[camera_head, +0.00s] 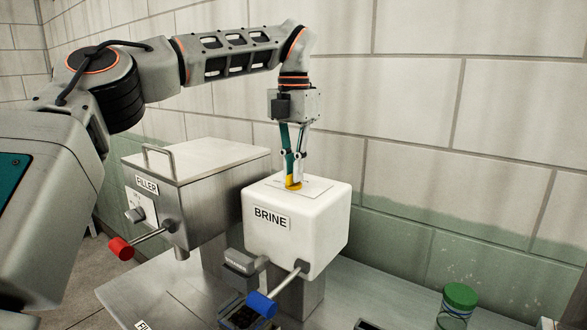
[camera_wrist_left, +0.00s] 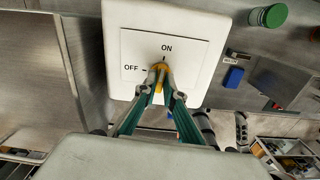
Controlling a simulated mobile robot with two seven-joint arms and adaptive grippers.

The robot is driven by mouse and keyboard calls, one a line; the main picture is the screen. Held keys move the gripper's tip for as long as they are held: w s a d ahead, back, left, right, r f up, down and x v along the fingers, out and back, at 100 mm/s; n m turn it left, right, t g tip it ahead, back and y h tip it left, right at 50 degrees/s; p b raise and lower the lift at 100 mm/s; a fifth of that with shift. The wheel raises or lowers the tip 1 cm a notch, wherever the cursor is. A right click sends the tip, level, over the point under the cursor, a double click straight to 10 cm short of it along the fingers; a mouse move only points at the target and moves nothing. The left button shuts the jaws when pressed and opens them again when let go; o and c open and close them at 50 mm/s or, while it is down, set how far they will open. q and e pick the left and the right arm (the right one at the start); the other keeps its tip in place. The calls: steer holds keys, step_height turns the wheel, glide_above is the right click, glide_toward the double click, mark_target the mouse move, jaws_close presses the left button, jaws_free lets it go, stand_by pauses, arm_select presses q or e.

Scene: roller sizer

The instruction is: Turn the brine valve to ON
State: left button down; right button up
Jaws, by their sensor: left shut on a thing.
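The white BRINE box (camera_head: 297,240) stands at the middle of the head view, with a plate on its top. In the left wrist view that plate (camera_wrist_left: 190,50) carries the marks ON and OFF. The yellow brine valve handle (camera_head: 293,184) sits on the plate; it also shows in the left wrist view (camera_wrist_left: 160,70). Its visible length lies roughly in line with the ON tick, but the fingers hide part of it. My left gripper (camera_head: 293,176) points down from above and is shut on the handle. My right gripper is not in view.
A steel FILLER box (camera_head: 205,185) with a red-ended lever (camera_head: 121,248) stands to the left. A blue-ended lever (camera_head: 262,304) sticks out below the BRINE box. A green-lidded jar (camera_head: 459,298) stands at the right. The tiled wall (camera_head: 420,110) rises close behind.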

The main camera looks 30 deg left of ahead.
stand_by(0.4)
arm_select(q)
steer(key=c, duration=2.1)
jaws_free()
steer(key=shift+c, duration=0.2)
step_height(320, 180, up, 12)
